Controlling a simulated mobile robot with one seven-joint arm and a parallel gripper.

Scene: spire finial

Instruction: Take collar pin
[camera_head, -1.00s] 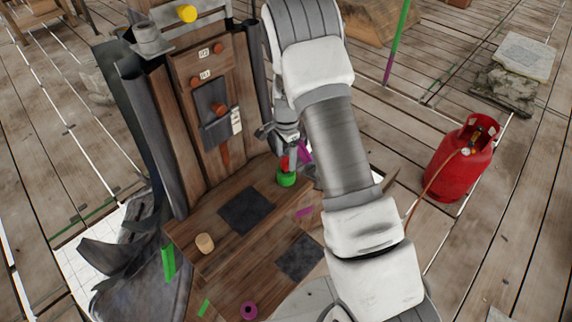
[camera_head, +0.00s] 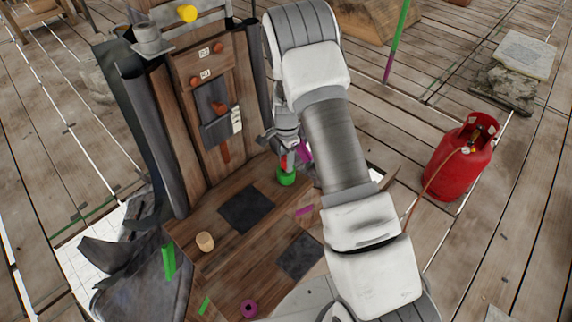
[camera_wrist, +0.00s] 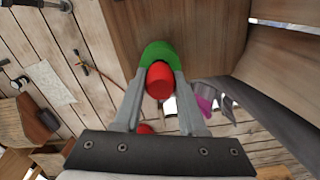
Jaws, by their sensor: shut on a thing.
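A red pin (camera_wrist: 159,82), which I take to be the collar pin, stands in a green round holder (camera_wrist: 156,52) on the wooden platform. My gripper (camera_wrist: 157,88) is shut on the pin, with a finger on each side of it in the wrist view. In the head view my gripper (camera_head: 287,156) is low over the green holder (camera_head: 287,178), and the pin is mostly hidden by the fingers. I cannot tell whether the pin is fully seated in the holder.
The wooden spire panel (camera_head: 187,125) with orange-red pegs stands left of my arm. A wooden cylinder (camera_head: 205,241) and a magenta ring (camera_head: 249,309) are on the platform. A red gas bottle (camera_head: 460,160) stands at the right. A magenta piece (camera_wrist: 204,102) is near my gripper.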

